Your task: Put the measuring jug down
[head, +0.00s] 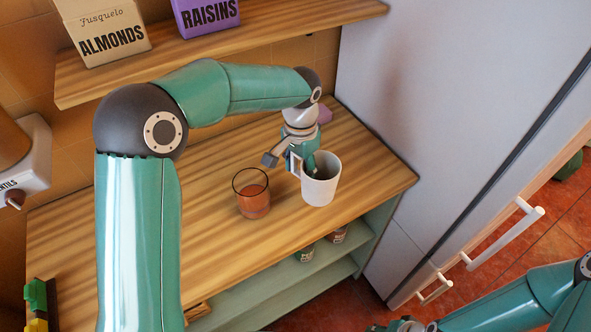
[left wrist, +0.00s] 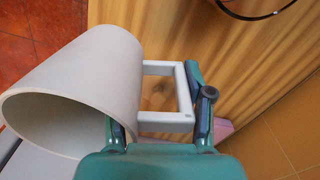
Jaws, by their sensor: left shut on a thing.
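The white measuring jug (head: 322,183) is upright over the right part of the wooden counter, close to its front edge. My left gripper (head: 293,160) is shut on the jug's handle. In the left wrist view the jug (left wrist: 85,75) fills the left side, open rim towards the camera, and its square handle lies between the fingers of my left gripper (left wrist: 160,115). I cannot tell whether the jug's base touches the counter. My right arm shows at the lower right of the head view, but its fingers are out of view.
A glass with brown contents (head: 252,194) stands left of the jug on the counter (head: 215,255). A shelf (head: 190,60) with almonds and raisins boxes is above. A tall pale fridge (head: 420,110) stands at the right.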

